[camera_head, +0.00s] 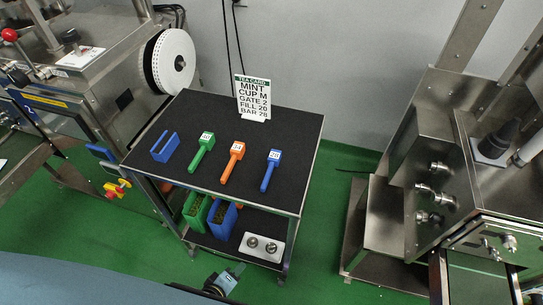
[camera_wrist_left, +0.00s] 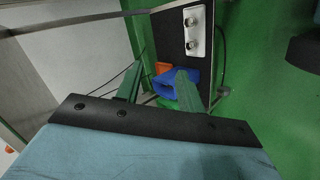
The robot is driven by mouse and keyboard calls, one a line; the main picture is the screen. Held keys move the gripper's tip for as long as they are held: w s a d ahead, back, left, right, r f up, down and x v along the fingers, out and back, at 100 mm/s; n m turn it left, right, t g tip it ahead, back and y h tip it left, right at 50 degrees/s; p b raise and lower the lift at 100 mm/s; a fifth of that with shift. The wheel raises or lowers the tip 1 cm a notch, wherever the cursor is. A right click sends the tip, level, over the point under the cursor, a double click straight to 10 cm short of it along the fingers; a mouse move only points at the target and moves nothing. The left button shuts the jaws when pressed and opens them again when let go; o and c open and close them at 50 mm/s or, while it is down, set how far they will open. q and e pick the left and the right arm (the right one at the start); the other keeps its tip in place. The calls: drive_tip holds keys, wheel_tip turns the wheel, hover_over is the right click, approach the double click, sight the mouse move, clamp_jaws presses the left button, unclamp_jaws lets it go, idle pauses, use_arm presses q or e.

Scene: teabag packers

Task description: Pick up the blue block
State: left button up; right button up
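A blue block with a handle and a white label (camera_head: 270,169) lies on the right part of the black trolley top. A blue U-shaped piece (camera_head: 160,153) lies at the left of the same top, so two blue things are there. My left gripper (camera_head: 224,282) is low in front of the trolley, beyond its front edge and apart from both blue things. In the left wrist view its two fingers (camera_wrist_left: 158,78) are spread with nothing held between them. Neither blue thing on the top can be made out there. My right gripper is not in view.
Green (camera_head: 201,152) and orange (camera_head: 232,161) labelled pieces lie between the blue ones. A tea card (camera_head: 253,98) stands at the back. The lower shelf holds green and blue bins (camera_head: 222,221) and a white plate (camera_head: 262,247). Steel machines (camera_head: 440,180) stand on both sides.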

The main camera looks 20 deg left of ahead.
use_arm(q)
drive_tip(key=w+d+r+n+t+y+p, duration=0.1)
drive_tip(key=w+r+n+t, duration=0.1)
drive_tip(key=w+r+n, duration=0.35)
drive_tip(key=w+r+n+t+p, duration=0.1)
drive_tip(key=w+r+n+t, duration=0.1)
drive_tip(key=r+n, duration=0.6)
drive_tip(key=n+p, duration=0.1)
drive_tip(key=n, duration=0.9)
approach(267, 177)
drive_tip(key=shift+y, duration=0.4)
drive_tip(key=x, duration=0.5)
drive_tip(key=shift+s+a+f+b, duration=0.1)
drive_tip(key=shift+a+f+b, duration=0.1)
drive_tip(key=shift+b, duration=0.1)
drive_tip(key=shift+d+b+x, duration=0.2)
drive_tip(key=shift+x, duration=1.15)
drive_tip(key=shift+d+b+x, duration=0.2)
drive_tip(key=shift+x, duration=1.15)
drive_tip(key=shift+r, duration=0.25)
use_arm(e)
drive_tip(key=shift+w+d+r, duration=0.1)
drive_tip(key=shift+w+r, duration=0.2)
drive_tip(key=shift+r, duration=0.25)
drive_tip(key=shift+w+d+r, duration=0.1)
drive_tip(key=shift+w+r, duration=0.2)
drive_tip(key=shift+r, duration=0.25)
use_arm(q)
drive_tip(key=shift+c, duration=0.5)
clamp_jaws()
